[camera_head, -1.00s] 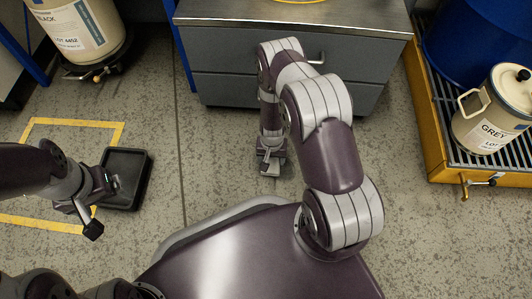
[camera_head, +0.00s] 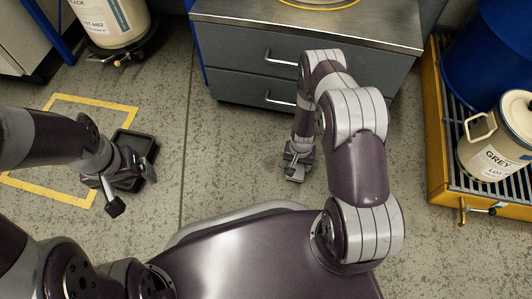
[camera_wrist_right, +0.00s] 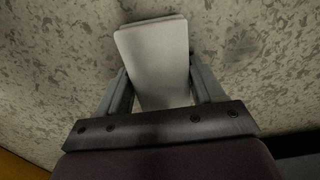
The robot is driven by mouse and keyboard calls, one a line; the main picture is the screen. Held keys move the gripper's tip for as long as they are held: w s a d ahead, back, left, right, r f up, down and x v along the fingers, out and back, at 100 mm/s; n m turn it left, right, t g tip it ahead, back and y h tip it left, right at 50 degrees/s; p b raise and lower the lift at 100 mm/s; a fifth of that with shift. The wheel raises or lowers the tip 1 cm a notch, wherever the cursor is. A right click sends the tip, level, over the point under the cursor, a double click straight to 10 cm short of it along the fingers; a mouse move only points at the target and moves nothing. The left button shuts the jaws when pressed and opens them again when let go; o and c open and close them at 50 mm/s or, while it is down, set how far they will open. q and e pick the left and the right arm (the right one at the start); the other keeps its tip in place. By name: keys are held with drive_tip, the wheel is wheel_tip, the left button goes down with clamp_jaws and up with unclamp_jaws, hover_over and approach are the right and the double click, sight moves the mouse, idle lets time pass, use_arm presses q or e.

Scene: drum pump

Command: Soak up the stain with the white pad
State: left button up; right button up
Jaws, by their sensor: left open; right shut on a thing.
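My right gripper (camera_head: 295,170) is low over the concrete floor in front of the drawer cabinet. In the right wrist view it (camera_wrist_right: 162,92) is shut on the white pad (camera_wrist_right: 155,55), a flat pale rectangle sticking out beyond the fingers. Whether the pad touches the floor I cannot tell. In the head view only a small pale bit of the pad (camera_head: 296,178) shows. A faint dark patch (camera_wrist_right: 240,58) lies right of the pad; whether it is the stain or a shadow I cannot tell. My left gripper (camera_head: 132,186) is open and empty, overlapping a black tray (camera_head: 138,143) in the picture.
The grey drawer cabinet (camera_head: 240,60) stands at the back. At right, a yellow-edged grated pallet (camera_head: 438,140) holds a blue drum (camera_head: 490,60) and a cream GREY container (camera_head: 490,155). A BLACK container (camera_head: 112,22) stands back left. Yellow lines (camera_head: 95,100) mark the left floor.

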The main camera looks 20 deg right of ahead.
wheel_tip(320, 180, up, 2)
drive_tip(key=shift+r+p, duration=0.15)
drive_tip(key=shift+p, duration=0.2)
use_arm(q)
wheel_tip(320, 180, up, 7)
drive_tip(key=p, duration=0.5)
drive_tip(key=shift+w+f, duration=0.15)
drive_tip(key=shift+w, duration=0.05)
use_arm(e)
wheel_tip(320, 180, up, 6)
drive_tip(key=shift+a+f, duration=0.1)
drive_tip(key=shift+f, duration=0.15)
use_arm(q)
drive_tip(key=shift+a, duration=0.1)
use_arm(e)
drive_tip(key=shift+w, duration=0.1)
